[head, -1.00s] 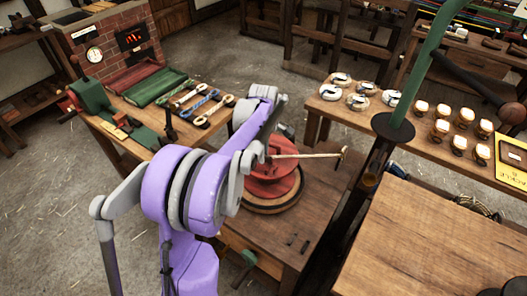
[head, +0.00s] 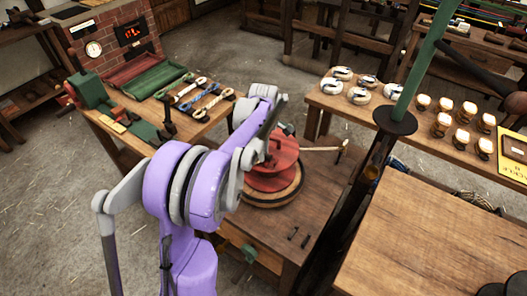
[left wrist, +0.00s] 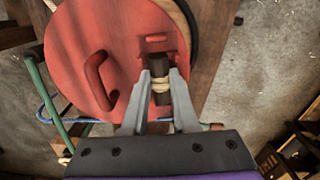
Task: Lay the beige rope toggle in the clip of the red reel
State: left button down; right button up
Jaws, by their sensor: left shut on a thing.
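The red reel (head: 268,180) lies on a round wooden base on the low wooden table. In the left wrist view the reel (left wrist: 75,60) fills the upper left, with its red loop handle (left wrist: 97,80) and a small raised red clip (left wrist: 155,42) near its right edge. My left gripper (head: 267,158) is over the reel; in the left wrist view its fingers (left wrist: 159,88) are shut on the beige rope toggle (left wrist: 160,85), a beige band with a dark brown piece beside it. The toggle is just below the clip in that view. Whether they touch cannot be told. My right gripper is not in view.
A thin beige rod or rope (head: 320,149) reaches right from the reel. A dark post (head: 378,150) stands right of it. Several rope hanks (head: 207,98) lie on the left bench, and several pale rolls and candles (head: 440,122) on the right one.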

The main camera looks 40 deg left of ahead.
pick_arm(q)
jog(key=shift+f, duration=0.4)
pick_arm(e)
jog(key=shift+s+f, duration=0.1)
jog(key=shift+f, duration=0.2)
pick_arm(q)
jog(key=c, duration=0.6)
grip_release()
jog(key=shift+r, duration=0.15)
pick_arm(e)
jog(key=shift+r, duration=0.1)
pick_arm(q)
jog(key=shift+r+p, duration=1.45)
jog(key=shift+r, duration=2)
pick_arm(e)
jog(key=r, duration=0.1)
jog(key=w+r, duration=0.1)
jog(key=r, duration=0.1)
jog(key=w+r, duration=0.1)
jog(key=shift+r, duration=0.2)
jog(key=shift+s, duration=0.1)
pick_arm(q)
notch_tip(320, 180, up, 11)
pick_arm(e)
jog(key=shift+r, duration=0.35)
pick_arm(q)
jog(key=shift+f, duration=0.15)
